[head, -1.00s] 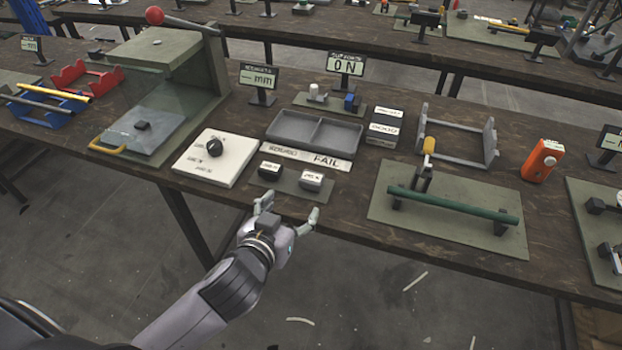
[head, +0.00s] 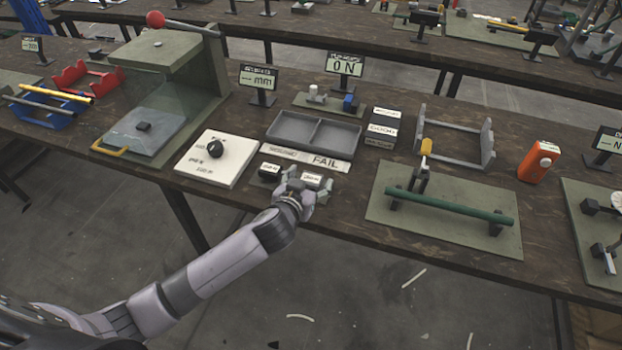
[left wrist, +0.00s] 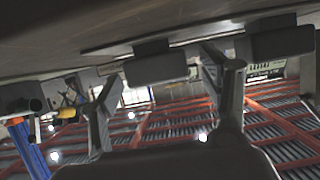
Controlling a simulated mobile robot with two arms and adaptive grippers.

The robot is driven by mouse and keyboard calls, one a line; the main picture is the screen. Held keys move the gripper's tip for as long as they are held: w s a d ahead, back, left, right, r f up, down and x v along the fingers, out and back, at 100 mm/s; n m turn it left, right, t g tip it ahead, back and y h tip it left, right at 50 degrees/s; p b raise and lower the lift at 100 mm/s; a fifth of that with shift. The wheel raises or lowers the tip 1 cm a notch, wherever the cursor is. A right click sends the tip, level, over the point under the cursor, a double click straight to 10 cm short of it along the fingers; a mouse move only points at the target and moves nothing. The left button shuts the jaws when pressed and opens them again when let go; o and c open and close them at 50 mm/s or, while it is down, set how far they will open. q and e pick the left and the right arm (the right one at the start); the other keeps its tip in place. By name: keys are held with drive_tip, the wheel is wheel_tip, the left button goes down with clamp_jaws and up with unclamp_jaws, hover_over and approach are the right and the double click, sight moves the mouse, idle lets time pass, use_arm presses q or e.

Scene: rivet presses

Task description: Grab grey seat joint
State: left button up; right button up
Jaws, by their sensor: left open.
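The grey seat joint, as I take it, is the small grey block (head: 312,180) with a white label on a small green pad at the table's front edge. A darker labelled block (head: 270,171) sits to its left. My left gripper (head: 306,187) is open at the grey block, its fingers partly hiding it. In the left wrist view, a block (left wrist: 155,68) shows between the open fingers (left wrist: 160,90), and I cannot tell whether they touch it. A second block (left wrist: 283,40) is outside the fingers, to the right. My right gripper is not in view.
A grey two-part tray (head: 315,131) and a FAIL strip (head: 325,161) lie behind the blocks. A white dial board (head: 216,158) is on the left. A green fixture plate with a green bar (head: 450,206) is on the right. A press (head: 185,68) stands at back left.

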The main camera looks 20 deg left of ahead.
use_arm(q)
drive_tip(key=shift+w+d+f, duration=0.1)
drive_tip(key=shift+w+f, duration=0.15)
drive_tip(key=shift+w, duration=0.3)
drive_tip(key=shift+c, duration=0.4)
drive_tip(key=c, duration=1.1)
drive_tip(key=shift+r, duration=0.15)
drive_tip(key=shift+c, duration=0.2)
